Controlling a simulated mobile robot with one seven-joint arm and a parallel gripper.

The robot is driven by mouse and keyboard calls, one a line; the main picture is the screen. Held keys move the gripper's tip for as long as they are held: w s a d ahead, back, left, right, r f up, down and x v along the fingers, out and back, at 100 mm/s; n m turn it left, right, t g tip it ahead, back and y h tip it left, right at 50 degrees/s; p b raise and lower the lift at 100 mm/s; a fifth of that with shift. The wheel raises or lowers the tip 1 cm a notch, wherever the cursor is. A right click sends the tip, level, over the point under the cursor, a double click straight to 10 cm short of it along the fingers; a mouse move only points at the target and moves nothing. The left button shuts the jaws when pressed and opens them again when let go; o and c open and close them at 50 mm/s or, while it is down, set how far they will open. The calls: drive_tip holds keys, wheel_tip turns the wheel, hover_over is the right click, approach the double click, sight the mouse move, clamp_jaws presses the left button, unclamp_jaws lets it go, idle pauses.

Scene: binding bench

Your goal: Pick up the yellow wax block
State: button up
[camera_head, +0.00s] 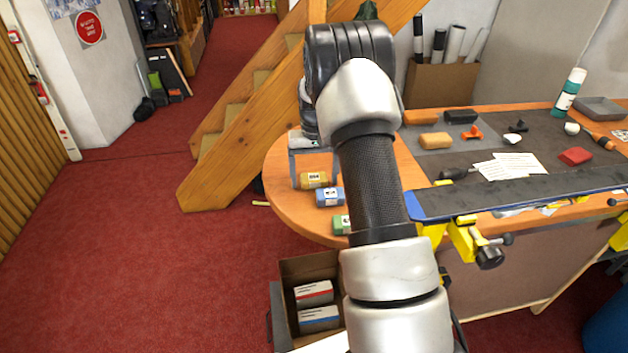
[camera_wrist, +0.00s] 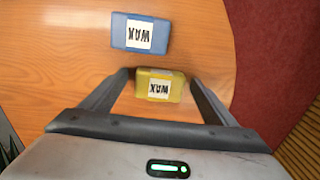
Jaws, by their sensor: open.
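The yellow wax block (camera_head: 313,180) lies on the rounded left end of the wooden bench, the farthest of three wax blocks in the head view. In the wrist view the yellow wax block (camera_wrist: 178,88), with a white WAX label, appears between the two fingers of my gripper (camera_wrist: 160,79). The fingers are open, with a small gap at each side of the block. I cannot tell how far above the bench the fingertips are. In the head view my arm hides part of the gripper.
A blue wax block (camera_wrist: 140,33) lies just beyond the yellow one in the wrist view. A green wax block (camera_head: 342,224) sits nearer the bench edge. A cardboard box (camera_head: 286,290) with small cartons stands below. Wooden stairs (camera_head: 225,130) rise behind the bench's left end.

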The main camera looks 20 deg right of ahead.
sight(314, 178)
drive_tip(key=c, duration=1.1)
wheel_tip(314, 178, up, 10)
drive_tip(key=shift+r+b, duration=0.1)
drive_tip(key=shift+b, duration=0.2)
drive_tip(key=shift+c, duration=0.2)
drive_tip(key=o, duration=0.4)
drive_tip(key=shift+c, duration=1.4)
